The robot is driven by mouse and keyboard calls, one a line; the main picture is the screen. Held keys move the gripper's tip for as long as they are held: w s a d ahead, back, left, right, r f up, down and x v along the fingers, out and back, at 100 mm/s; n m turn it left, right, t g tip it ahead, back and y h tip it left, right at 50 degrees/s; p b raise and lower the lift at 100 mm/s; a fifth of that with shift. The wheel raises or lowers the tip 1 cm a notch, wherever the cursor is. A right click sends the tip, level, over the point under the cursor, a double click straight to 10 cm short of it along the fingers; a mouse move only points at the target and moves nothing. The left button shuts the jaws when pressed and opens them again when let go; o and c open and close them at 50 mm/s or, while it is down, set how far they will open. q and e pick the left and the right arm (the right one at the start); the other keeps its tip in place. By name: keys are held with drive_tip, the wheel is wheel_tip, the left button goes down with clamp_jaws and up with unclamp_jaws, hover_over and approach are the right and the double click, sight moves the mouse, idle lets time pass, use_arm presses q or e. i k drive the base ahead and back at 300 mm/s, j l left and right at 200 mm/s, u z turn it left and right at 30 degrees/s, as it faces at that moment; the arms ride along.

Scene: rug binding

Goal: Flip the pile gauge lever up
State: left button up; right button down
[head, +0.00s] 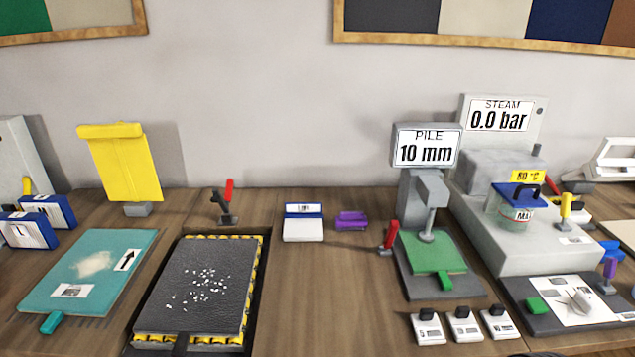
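The pile gauge (418,190) stands right of centre on the wooden table. Its display (428,148) reads "PILE 10 mm". A grey foot on a stem (427,228) comes down from its arm onto a green sample (433,256) on a grey base plate. A small lever with a red handle (391,235) sits at the left edge of this base, its handle tilted slightly to the right. I cannot tell its exact set position. Neither of my grippers is in view.
A second red-handled lever (229,193) stands behind the black mat (200,285). A purple object (351,221) lies left of the gauge. Several small weights (463,326) sit in front. The steam unit (540,225) stands close on the right. The table between mat and gauge is mostly clear.

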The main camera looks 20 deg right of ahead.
sight(394, 225)
drive_tip(key=i+l, duration=0.1)
drive_tip(key=l, duration=0.75)
drive_tip(key=i+l, duration=0.15)
drive_tip(key=l, duration=0.25)
drive_tip(key=l+z, duration=0.1)
drive_tip(key=l, duration=0.3)
drive_tip(key=i, duration=0.05)
